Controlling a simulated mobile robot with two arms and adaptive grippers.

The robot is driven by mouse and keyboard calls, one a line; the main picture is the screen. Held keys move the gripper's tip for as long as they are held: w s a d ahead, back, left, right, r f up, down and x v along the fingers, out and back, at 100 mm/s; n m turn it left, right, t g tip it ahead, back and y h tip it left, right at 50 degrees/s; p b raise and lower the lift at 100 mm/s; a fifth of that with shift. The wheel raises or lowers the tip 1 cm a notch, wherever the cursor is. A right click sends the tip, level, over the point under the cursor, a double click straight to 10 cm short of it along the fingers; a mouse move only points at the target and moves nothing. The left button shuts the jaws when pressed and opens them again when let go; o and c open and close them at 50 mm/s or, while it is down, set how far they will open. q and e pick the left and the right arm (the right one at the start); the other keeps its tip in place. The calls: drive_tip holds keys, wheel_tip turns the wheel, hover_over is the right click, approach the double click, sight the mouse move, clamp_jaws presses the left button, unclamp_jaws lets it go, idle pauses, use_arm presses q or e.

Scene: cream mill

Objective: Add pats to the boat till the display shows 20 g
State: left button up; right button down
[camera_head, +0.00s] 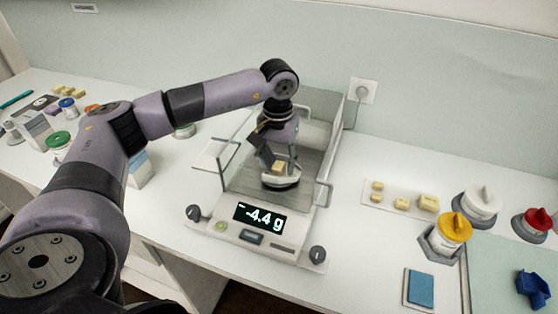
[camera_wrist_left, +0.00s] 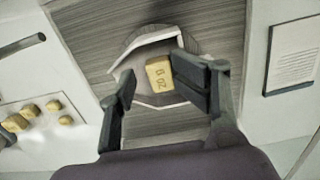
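The balance (camera_head: 262,237) stands mid-table, and its display (camera_head: 260,217) reads what looks like -4.4 g. The white boat (camera_head: 284,183) sits on the pan inside the glass shield; it also shows in the left wrist view (camera_wrist_left: 143,45). A yellow pat (camera_wrist_left: 158,75), marked with what looks like 20, is in or just above the boat; I cannot tell which. My left gripper (camera_wrist_left: 150,88) reaches down into the shield around this pat. Its fingers are apart, with the pat close to the right-hand finger and a gap on the left. My right gripper is not in view.
Several pats (camera_head: 402,203) lie on a pale sheet right of the balance. Further right are yellow-, white- and red-topped weights or jars (camera_head: 455,227), a blue pad (camera_head: 420,288) and a dark blue object (camera_head: 533,290). Glass shield walls (camera_head: 322,150) surround the gripper closely.

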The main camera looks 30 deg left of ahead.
use_arm(q)
wheel_tip(320, 180, up, 12)
idle(0.5)
